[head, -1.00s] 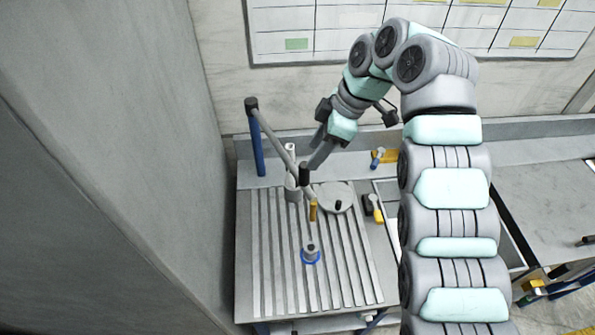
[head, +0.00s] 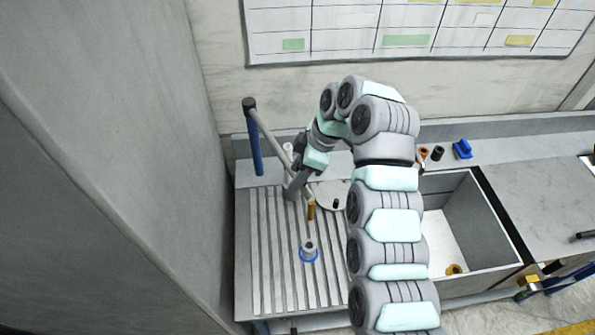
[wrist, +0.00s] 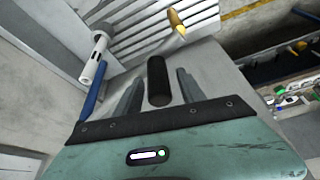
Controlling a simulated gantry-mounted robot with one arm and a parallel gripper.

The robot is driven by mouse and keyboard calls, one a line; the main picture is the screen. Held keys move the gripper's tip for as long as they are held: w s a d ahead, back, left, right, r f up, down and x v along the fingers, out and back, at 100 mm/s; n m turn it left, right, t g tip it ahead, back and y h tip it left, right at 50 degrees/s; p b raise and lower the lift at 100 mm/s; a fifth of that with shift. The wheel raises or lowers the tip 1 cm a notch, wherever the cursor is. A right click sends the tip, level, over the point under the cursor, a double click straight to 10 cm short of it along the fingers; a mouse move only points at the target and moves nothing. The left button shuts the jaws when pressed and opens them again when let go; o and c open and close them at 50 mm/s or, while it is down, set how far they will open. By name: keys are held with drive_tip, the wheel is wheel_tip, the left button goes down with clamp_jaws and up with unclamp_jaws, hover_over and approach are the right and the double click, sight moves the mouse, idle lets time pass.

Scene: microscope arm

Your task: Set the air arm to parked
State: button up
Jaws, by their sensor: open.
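The air arm (head: 268,133) is a grey boom running from the black-capped top of a blue post (head: 256,150) towards the grooved bench. A gold nozzle (head: 311,209) hangs near its free end and shows at the top of the wrist view (wrist: 176,22). My gripper (head: 291,190) is open beside the boom's free end, over the back of the bench. In the wrist view, a black cylindrical grip (wrist: 158,80) stands between my two spread fingers (wrist: 157,88). I cannot tell whether either finger touches it. My gripper and wrist hide part of the boom in the head view.
A grey piece with a blue ring (head: 309,252) stands on the grooved bench top (head: 265,270). A round grey plate (head: 331,194) lies behind my arm. An open sink-like bin (head: 450,225) is at right. A tall grey wall (head: 130,150) bounds the left.

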clamp_jaws()
idle(0.4)
idle(1.0)
